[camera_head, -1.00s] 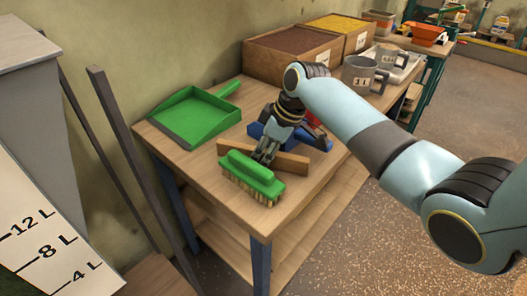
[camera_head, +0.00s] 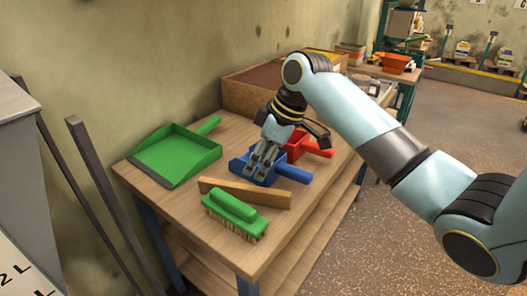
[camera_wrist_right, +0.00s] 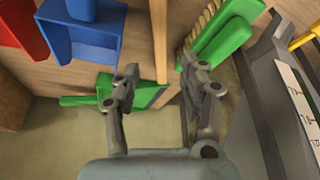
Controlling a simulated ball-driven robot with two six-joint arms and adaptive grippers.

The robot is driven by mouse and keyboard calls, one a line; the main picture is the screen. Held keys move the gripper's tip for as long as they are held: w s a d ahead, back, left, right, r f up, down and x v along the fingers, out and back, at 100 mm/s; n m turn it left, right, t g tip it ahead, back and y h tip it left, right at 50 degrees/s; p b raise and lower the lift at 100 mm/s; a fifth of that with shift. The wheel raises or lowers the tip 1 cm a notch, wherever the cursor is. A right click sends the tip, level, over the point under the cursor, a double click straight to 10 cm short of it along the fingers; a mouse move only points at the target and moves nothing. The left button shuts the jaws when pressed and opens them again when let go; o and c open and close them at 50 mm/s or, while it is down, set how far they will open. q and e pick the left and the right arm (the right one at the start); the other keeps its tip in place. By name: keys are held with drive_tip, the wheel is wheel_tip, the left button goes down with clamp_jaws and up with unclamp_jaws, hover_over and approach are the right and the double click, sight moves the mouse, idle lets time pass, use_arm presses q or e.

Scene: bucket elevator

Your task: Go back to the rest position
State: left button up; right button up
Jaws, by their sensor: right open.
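My right gripper (camera_head: 262,161) is open and empty above the wooden table (camera_head: 150,188), in front of the blue scoop (camera_head: 288,173) in the head view. In the right wrist view the right gripper (camera_wrist_right: 155,82) has its fingers spread apart with nothing between them. The green brush (camera_head: 235,213) lies on the table's near edge, apart from the gripper, beside a wooden bar (camera_head: 245,192). It also shows in the right wrist view (camera_wrist_right: 228,40). My left gripper is not in view.
A green dustpan (camera_head: 175,155) lies on the table's left side. A red scoop (camera_head: 316,148) lies behind the blue one. A wooden box (camera_head: 240,97) stands at the back. Dark posts (camera_head: 95,170) and a grey container (camera_head: 20,160) stand at the left. Open floor lies at right.

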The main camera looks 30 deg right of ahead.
drive_tip(key=shift+v, duration=1.25)
